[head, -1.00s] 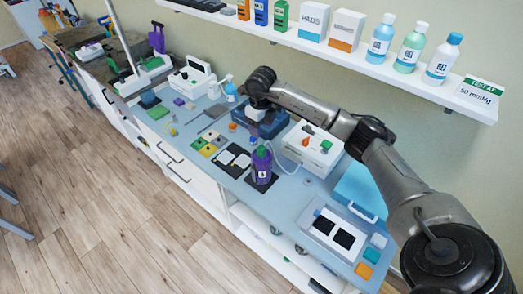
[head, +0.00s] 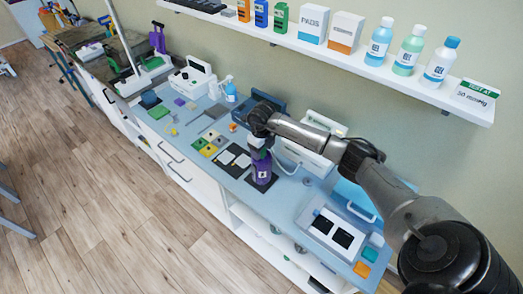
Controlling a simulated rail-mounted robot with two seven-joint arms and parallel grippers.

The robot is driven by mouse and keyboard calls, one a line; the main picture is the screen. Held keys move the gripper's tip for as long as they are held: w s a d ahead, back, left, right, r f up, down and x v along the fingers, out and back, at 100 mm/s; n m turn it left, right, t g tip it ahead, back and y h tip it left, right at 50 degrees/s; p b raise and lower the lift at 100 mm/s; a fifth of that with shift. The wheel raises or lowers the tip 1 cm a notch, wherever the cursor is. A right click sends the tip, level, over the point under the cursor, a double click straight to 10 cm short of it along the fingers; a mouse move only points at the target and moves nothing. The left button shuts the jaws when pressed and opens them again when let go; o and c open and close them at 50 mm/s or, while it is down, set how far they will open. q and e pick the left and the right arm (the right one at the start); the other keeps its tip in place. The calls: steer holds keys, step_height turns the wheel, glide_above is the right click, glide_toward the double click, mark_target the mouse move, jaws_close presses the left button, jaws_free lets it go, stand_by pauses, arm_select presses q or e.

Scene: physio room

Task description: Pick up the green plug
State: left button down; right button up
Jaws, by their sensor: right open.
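I cannot make out a green plug for certain now. A white box device (head: 306,157) stands at the back of the blue bench, and my right arm covers most of its top, where a small orange piece and a small green piece showed earlier. My right gripper (head: 258,143) points down, just over or behind the top of a purple bottle (head: 262,170) on a black mat. The jaws are small and partly hidden. I see nothing held, and cannot tell whether it touches the bottle. My left gripper is out of view.
The blue bench also holds a green block (head: 158,112), a blue box (head: 268,100), coloured tiles (head: 208,150), a spray bottle (head: 230,90) and a white tray with dark pads (head: 334,231). A shelf (head: 400,80) with bottles and boxes runs above my arm.

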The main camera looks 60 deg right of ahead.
steer(key=shift+f, duration=0.4)
steer(key=shift+c, duration=0.4)
steer(key=c, duration=0.7)
steer(key=shift+c, duration=0.2)
